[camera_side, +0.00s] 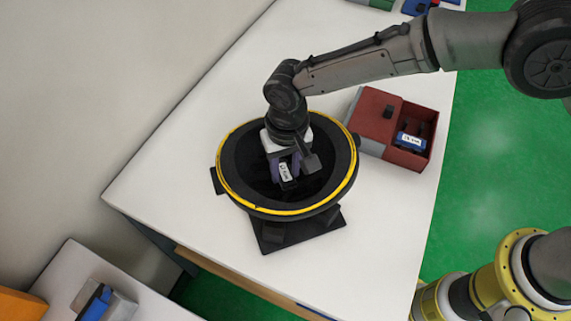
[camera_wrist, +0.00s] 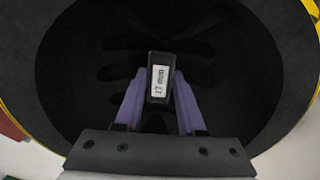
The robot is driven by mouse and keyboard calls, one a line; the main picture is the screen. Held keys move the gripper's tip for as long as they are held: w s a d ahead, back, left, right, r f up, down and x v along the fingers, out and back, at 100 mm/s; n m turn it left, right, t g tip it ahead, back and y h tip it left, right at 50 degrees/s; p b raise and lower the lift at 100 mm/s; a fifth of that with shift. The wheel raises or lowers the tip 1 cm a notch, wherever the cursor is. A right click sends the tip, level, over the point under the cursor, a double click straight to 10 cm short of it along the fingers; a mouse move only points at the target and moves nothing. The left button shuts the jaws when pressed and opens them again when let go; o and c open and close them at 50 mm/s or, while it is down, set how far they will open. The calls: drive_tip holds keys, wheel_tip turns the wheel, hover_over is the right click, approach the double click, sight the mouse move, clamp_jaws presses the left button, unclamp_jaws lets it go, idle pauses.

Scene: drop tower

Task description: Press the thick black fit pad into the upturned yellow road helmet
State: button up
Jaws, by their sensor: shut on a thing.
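The upturned helmet (camera_side: 231,195) shows as a black-lined bowl with a yellow rim, on a dark stand on the white table. It also fills most of the wrist view (camera_wrist: 75,60). My gripper (camera_side: 287,172) reaches down inside the helmet. Its purple fingers are shut on a black pad with a white label (camera_side: 285,173). In the wrist view the pad (camera_wrist: 160,78) is upright between the fingertips (camera_wrist: 158,90), and its label appears to read 17 mm. I cannot tell whether the pad touches the helmet's lining.
A red box (camera_side: 378,116) with compartments stands right of the helmet and holds a black pad and a blue labelled pad (camera_side: 409,141). The dark stand (camera_side: 300,232) shows below the helmet. White table (camera_side: 190,140) is clear to the left. A yellow and grey machine part (camera_side: 500,275) is at bottom right.

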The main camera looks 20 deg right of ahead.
drive_tip(key=o, duration=0.9)
drive_tip(key=shift+r, duration=0.1)
drive_tip(key=shift+r, duration=2.4)
drive_tip(key=shift+r, duration=0.1)
wheel_tip(320, 180, up, 12)
